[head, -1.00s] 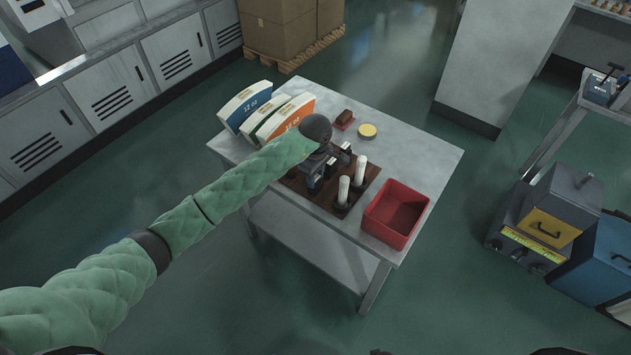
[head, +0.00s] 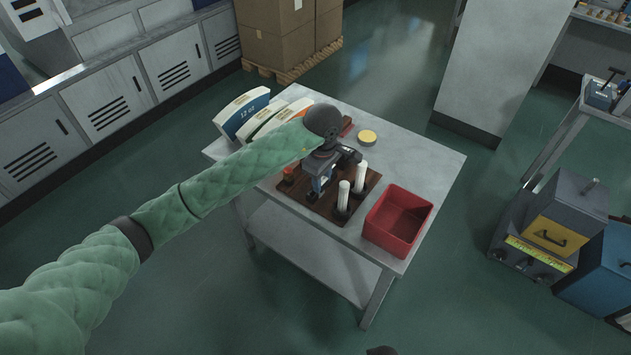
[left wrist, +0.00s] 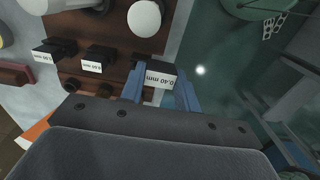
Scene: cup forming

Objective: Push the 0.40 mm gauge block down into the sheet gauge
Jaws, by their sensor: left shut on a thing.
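The 0.40 mm gauge block (left wrist: 158,76), dark with a white label, is between the blue fingers of my left gripper (left wrist: 162,88) in the left wrist view. The gripper is shut on it. In the head view my left gripper (head: 320,187) is low over the dark brown board (head: 357,208) on the table, and its wrist hides much of the board's back. Two similar labelled blocks, one (left wrist: 96,66) and another (left wrist: 50,54), stand in a row beside the held one. I cannot tell how deep the held block sits. My right gripper is not in view.
Two white cylinders, one (head: 360,177) and another (head: 343,196), stand upright on the board close to my gripper. A red bin (head: 398,218) stands at the right. Cup-sleeve stacks (head: 240,110) and a yellow-topped round tin (head: 367,137) are behind. The table's right back (head: 425,155) is clear.

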